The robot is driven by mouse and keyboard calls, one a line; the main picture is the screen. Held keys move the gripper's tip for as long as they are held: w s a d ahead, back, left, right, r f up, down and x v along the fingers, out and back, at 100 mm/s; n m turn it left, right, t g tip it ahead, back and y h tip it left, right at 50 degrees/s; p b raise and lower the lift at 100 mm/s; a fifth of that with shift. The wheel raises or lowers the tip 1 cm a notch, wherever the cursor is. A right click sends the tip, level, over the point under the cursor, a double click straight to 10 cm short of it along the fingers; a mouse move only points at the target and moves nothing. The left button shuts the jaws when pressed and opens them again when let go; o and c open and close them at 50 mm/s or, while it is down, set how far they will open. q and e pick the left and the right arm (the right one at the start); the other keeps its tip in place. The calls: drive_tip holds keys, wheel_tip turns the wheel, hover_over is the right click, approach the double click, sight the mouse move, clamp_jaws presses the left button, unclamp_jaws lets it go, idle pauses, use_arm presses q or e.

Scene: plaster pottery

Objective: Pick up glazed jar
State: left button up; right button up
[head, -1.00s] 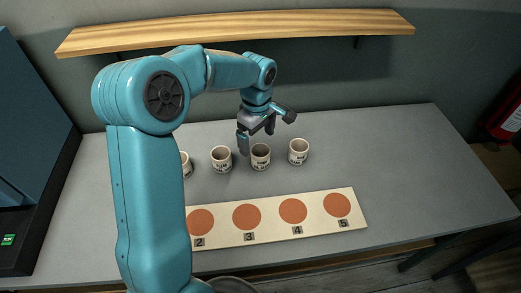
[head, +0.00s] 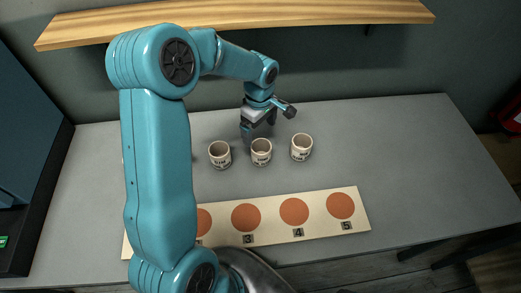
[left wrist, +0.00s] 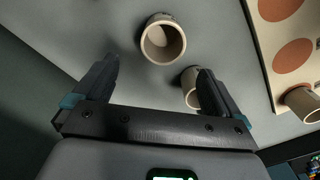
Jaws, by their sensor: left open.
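Three pale jars with dark lettering stand upright on the grey table in the head view: a left jar (head: 219,156), a middle jar (head: 261,153) and a right jar (head: 301,148). The lettering is too small to read, so I cannot tell which is the glazed jar. My left gripper (head: 259,128) is open and empty, pointing down just behind the middle jar. In the left wrist view, the open fingers (left wrist: 158,72) have one jar (left wrist: 163,42) ahead between them. A second jar (left wrist: 189,88) is partly hidden by the right-hand finger. My right gripper is not in view.
A pale board (head: 270,230) with numbered orange circles lies in front of the jars. A wooden shelf (head: 240,22) hangs on the wall above my arm. A dark blue cabinet (head: 30,130) stands at left. The table's right side (head: 400,150) is clear.

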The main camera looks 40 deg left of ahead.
use_arm(q)
approach(261, 150)
drive_tip(key=s+d, duration=0.2)
drive_tip(key=shift+a+f+p, duration=0.2)
drive_tip(key=shift+f+p, duration=0.1)
drive_tip(key=shift+s+f, duration=0.1)
drive_tip(key=shift+f, duration=0.2)
drive_tip(key=f, duration=0.1)
drive_tip(key=f+p, duration=0.2)
drive_tip(key=f, duration=0.1)
drive_tip(key=shift+d, duration=0.25)
drive_tip(key=shift+a+f, duration=0.1)
drive_tip(key=shift+f, duration=0.3)
drive_tip(key=c, duration=1.2)
drive_tip(key=shift+r, duration=0.1)
